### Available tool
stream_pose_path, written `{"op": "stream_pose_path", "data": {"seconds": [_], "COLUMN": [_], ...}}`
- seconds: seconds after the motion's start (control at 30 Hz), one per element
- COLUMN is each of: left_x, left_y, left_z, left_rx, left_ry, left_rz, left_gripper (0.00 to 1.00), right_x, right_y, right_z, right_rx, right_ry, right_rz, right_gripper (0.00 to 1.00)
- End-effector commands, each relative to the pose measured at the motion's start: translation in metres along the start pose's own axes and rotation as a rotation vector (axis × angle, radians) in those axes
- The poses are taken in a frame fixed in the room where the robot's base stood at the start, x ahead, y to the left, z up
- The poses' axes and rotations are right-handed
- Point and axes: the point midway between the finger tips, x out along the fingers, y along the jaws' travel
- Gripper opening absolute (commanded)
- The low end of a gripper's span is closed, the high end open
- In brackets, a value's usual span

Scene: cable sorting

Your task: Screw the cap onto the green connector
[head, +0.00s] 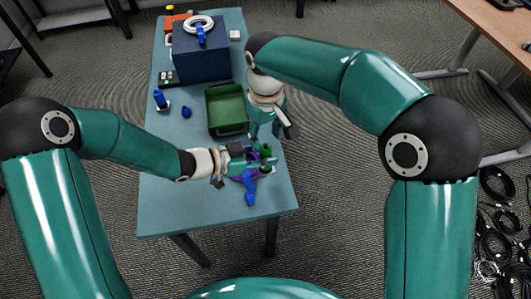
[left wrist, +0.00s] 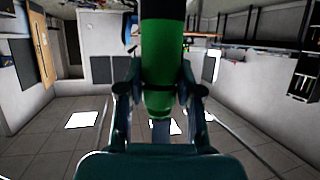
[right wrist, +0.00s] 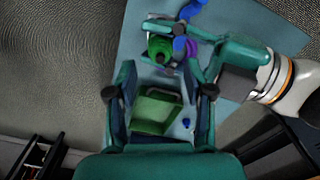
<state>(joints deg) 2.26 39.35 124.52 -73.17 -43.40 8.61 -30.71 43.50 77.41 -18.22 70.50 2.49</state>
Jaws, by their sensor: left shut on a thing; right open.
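My left gripper (head: 250,162) is low over the near part of the table. It is shut on the green connector (left wrist: 165,60), which stands between its fingers in the left wrist view. The connector's round end (right wrist: 160,48) shows in the right wrist view, beside the left fingers. My right gripper (right wrist: 160,85) is open, with nothing visible between its fingers; in the head view it is just right of the green bin, above and behind the left gripper. I cannot make out a separate green cap.
A blue connector (head: 250,190) and a purple piece (head: 238,178) are at the left gripper. The open green bin (head: 212,128) is behind. A small blue piece (head: 187,112) and a blue connector on a white base (head: 160,98) lie left. A dark blue box (head: 200,60) stands at the back.

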Motion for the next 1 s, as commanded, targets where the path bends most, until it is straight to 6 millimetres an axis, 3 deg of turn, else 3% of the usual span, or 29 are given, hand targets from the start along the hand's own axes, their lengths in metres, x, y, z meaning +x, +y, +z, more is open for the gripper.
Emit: {"op": "stream_pose_path", "data": {"seconds": [0.3,0.73,1.0], "left_x": [0.000,0.000,0.000], "left_y": [0.000,0.000,0.000], "left_z": [-0.001,-0.001,0.000], "left_rx": [0.000,0.001,0.000], "left_ry": [0.001,0.001,0.001], "left_rz": [0.000,0.000,0.000], "left_gripper": [0.00,0.00,0.00], "right_x": [0.044,0.053,0.053], "right_y": [0.000,0.000,0.000], "right_z": [0.000,0.000,0.000], "right_rx": [0.001,0.001,0.001], "right_ry": [-0.001,0.001,0.001], "right_rz": [0.000,0.000,0.000], "right_gripper": [0.52,0.52,0.09]}}
